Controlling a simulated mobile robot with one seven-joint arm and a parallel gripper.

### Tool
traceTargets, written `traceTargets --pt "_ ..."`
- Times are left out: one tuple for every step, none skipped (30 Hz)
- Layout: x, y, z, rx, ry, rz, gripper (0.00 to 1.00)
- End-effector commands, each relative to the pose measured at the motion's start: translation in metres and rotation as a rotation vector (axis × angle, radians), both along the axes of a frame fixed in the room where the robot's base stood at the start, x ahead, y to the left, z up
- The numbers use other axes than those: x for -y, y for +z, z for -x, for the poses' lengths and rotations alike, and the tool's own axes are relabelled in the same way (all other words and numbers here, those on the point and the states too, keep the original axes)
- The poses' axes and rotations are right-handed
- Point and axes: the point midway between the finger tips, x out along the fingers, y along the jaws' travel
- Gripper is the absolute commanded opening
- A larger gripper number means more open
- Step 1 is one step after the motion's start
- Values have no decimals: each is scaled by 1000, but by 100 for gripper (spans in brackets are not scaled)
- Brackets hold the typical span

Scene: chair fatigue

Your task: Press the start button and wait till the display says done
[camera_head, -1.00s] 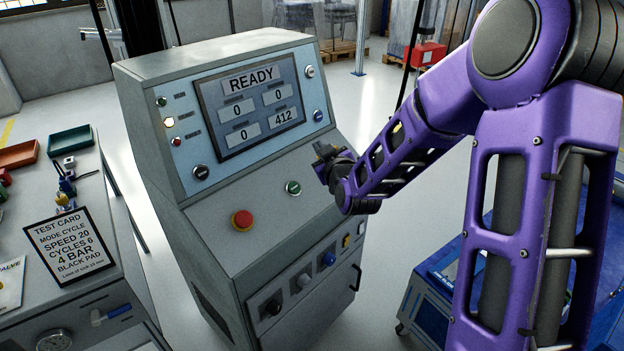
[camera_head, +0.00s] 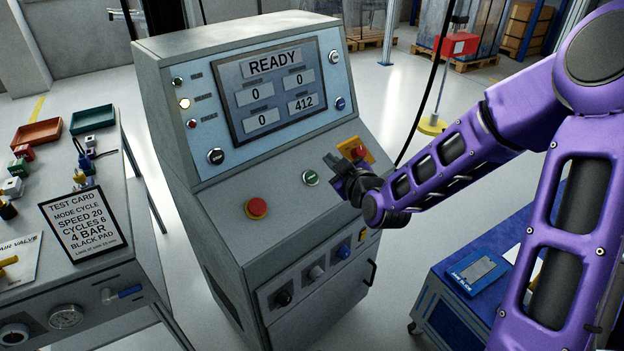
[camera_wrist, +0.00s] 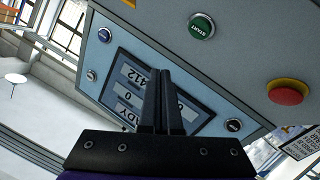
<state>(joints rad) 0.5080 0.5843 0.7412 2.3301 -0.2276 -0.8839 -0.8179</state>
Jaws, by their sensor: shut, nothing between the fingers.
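The control console's display (camera_head: 275,91) reads READY, with fields 0, 0, 0 and 412; it also shows in the wrist view (camera_wrist: 124,88). The green start button (camera_head: 311,178) sits on the sloped panel, and in the wrist view its label START (camera_wrist: 201,26) is readable. My gripper (camera_head: 332,163) is shut and empty. It is above the sloped panel, just up and right of the start button, and apart from it as far as I can tell. In the wrist view the gripper's fingers (camera_wrist: 162,72) lie together in front of the display, with the button beyond their tips.
A red mushroom button (camera_head: 256,208) is left of the start button. A yellow plate with a red switch (camera_head: 355,150) is right behind my gripper. A test card (camera_head: 85,227) stands on the left bench. A blue cart (camera_head: 440,305) is at lower right.

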Motion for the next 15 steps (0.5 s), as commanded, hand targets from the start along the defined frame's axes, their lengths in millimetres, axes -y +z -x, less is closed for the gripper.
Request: traceTargets --pt "-3 -11 -2 -1 2 -1 0" --pt "-5 -16 -4 -2 2 -2 0" --pt "-8 -21 -6 -3 2 -3 0" --pt "-10 -24 -8 -3 2 -3 0" --pt "-11 -28 -10 -1 2 -2 0" --pt "-13 -33 -12 -2 2 -2 0" --pt "-15 -36 -13 -2 2 -2 0" --pt "-17 -40 -15 -2 1 -2 0" --pt "-19 -44 -17 -3 1 -1 0" --pt "-20 -46 -18 -2 1 -2 0" --pt "-22 -48 -19 -2 2 -1 0" --pt "-24 -51 -21 -2 2 -1 0" --pt "-24 -53 -22 -1 2 0 0" --pt "-25 -55 -23 -1 2 0 0" --pt "-26 -57 -24 -1 2 0 0"
